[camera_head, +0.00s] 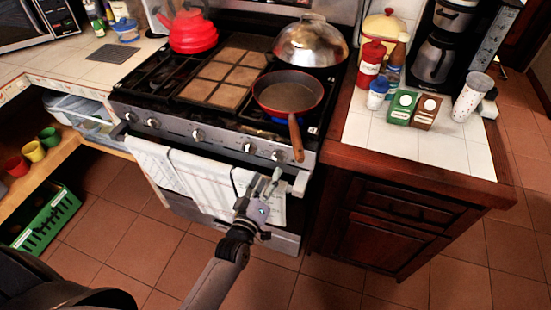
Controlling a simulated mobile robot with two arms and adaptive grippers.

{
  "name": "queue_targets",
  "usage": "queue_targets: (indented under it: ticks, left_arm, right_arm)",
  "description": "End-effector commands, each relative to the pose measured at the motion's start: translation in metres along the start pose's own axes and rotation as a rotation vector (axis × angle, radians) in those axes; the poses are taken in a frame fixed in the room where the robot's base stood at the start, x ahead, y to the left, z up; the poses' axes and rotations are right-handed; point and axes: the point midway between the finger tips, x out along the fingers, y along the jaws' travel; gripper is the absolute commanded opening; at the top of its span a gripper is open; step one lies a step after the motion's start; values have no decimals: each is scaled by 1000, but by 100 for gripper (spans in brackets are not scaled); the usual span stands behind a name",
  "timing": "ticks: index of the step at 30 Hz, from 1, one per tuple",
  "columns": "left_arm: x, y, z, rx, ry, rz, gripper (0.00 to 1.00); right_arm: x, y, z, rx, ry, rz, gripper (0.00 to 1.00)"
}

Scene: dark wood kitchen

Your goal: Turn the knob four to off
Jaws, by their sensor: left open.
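The stove front panel (225,142) carries a row of several silver knobs. The fourth knob from the left (249,148) sits to the left of the pan handle; which way it points is too small to tell. Another knob (277,156) is to its right, close to the handle. My left gripper (258,182) is open and empty, in front of the oven door, below these two knobs in the picture. I cannot tell whether it touches anything. My right gripper is not in view.
A pan (287,93) sits on the front right burner, its wooden handle (296,139) sticking out past the stove edge. Striped towels (185,172) hang on the oven door. A red kettle (188,30) and a domed lid (311,42) are farther back.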

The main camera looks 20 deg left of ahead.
Motion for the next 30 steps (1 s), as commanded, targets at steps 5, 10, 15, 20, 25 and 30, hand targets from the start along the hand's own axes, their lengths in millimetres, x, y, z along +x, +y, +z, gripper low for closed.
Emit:
queue_targets:
  ticks: [5,10,15,20,25,30]
  left_arm:
    - [38,1,-1,0,0,1,56]
    - [62,0,0,0,-1,0,56]
    - [72,0,0,0,-1,0,56]
    - [73,0,1,0,-1,-1,56]
    - [73,0,1,0,-1,-1,53]
    - [72,0,0,0,-1,-1,41]
  right_arm:
    - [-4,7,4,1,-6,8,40]
    - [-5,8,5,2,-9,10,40]
    - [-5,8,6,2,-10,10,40]
    - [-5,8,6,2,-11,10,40]
    - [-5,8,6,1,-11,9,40]
    - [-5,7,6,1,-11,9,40]
